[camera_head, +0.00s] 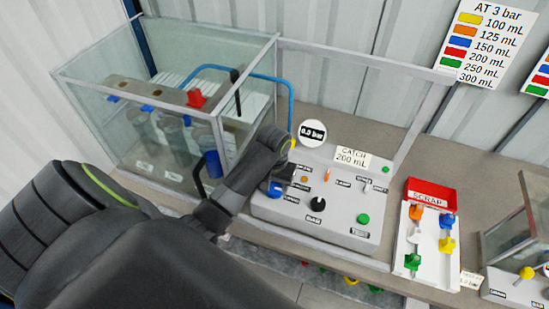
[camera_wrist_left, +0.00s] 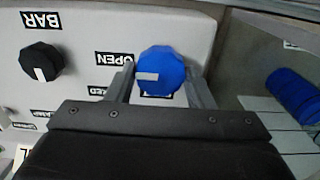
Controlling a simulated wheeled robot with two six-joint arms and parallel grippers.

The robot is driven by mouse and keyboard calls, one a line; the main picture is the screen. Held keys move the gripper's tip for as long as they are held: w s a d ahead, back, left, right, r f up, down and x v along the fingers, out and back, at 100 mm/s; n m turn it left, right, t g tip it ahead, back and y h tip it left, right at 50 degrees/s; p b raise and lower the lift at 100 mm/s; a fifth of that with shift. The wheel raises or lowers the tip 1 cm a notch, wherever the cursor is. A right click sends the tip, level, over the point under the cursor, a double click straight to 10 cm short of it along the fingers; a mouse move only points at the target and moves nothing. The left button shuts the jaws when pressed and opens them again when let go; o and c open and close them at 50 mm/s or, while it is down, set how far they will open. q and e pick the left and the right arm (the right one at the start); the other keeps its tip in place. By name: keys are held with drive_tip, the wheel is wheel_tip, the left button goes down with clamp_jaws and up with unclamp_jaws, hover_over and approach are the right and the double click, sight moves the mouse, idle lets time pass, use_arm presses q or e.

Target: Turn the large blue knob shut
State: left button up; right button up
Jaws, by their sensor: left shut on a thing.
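The large blue knob (camera_wrist_left: 161,68) is on the sloped light-grey control panel, with a white mark on its face pointing left in the wrist view. My left gripper (camera_wrist_left: 162,84) has one finger on each side of it and is shut on it. An "OPEN" label (camera_wrist_left: 114,58) lies left of the knob; another label is partly hidden by a finger. In the head view only a bit of the blue knob (camera_head: 277,189) shows beneath my left gripper (camera_head: 274,181). My right gripper is not in view.
The gauge (camera_head: 312,133) reads 0.0 bar. A glass tank (camera_head: 160,60) with a blue cylinder (camera_head: 212,163) stands left. A scrap tray (camera_head: 431,193) with coloured valves lies right.

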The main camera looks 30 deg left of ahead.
use_arm(q)
drive_tip(key=shift+n, duration=0.4)
drive_tip(key=n, duration=1.2)
drive_tip(key=shift+w+n, duration=0.1)
drive_tip(key=shift+n, duration=2.5)
drive_tip(key=o, duration=1)
